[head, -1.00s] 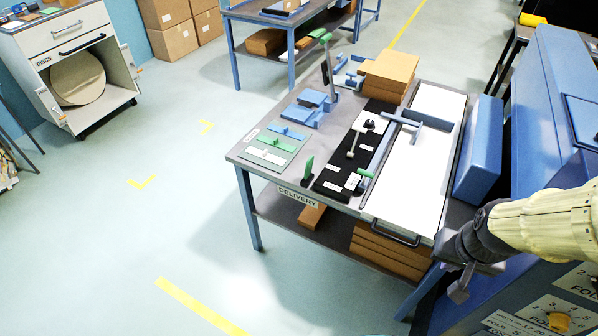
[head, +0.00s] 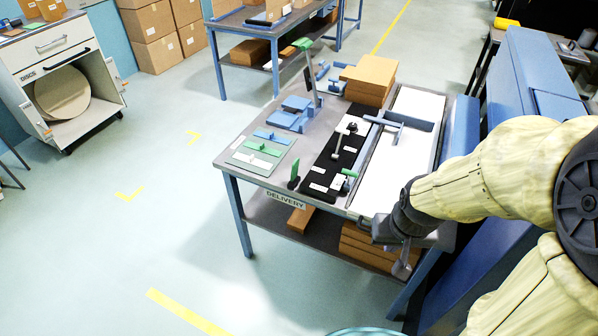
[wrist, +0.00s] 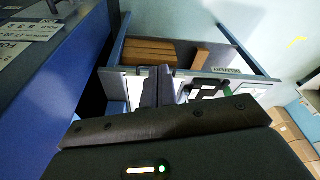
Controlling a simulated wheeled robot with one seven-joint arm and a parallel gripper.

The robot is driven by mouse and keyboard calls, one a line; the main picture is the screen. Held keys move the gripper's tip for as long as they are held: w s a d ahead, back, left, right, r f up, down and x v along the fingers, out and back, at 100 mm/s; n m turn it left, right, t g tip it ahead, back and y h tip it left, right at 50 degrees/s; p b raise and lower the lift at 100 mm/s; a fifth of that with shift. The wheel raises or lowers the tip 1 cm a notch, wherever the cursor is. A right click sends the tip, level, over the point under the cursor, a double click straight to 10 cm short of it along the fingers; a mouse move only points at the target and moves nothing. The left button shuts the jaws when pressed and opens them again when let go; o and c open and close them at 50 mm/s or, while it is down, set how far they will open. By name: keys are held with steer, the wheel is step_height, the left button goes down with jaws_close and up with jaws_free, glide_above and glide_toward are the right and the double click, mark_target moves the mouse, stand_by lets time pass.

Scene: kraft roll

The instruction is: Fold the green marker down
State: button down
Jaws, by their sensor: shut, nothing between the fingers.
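A green upright flag-like marker (head: 295,172) stands on a dark base at the front edge of the delivery table (head: 228,158). Another green piece (head: 302,43) tops a tall grey post at the back of the table, and a green-handled part (head: 349,172) sits by the black strip. I cannot tell for certain which of these is the green marker. My gripper (head: 402,264) is shut and empty in front of the table's right front corner, apart from all of these. Its fingers (wrist: 157,86) also show in the wrist view, with a small green patch (wrist: 228,91) beyond them to the right.
A black strip (head: 322,175) with white labels lies beside a white sheet (head: 378,165) crossed by a blue T-shaped bar (head: 400,122). Brown boards (head: 371,78) are stacked behind. A blue cabinet (head: 520,75) stands right. The floor left of the table is clear.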

steer(key=w+a+f+m+t+y+b, duration=0.1)
steer(key=w+a+f+m+t+b, duration=0.1)
steer(key=w+f+b, duration=0.3)
steer(key=w+a+f+m+t+b, duration=0.1)
steer(key=w+f+m+t+b, duration=0.15)
steer(key=w, duration=0.45)
steer(key=w+a+f+m+t+y+b, duration=0.1)
steer(key=w+a+f+m+t+b, duration=0.2)
steer(key=w, duration=0.4)
steer(key=w+a+f+m+t+y+b, duration=0.6)
steer(key=a+f+t+b, duration=0.1)
steer(key=b, duration=0.1)
steer(key=shift+w+a+f+b, duration=0.2)
steer(key=shift+w+f+b, duration=0.15)
steer(key=shift+b, duration=0.05)
steer(key=shift+w, duration=0.1)
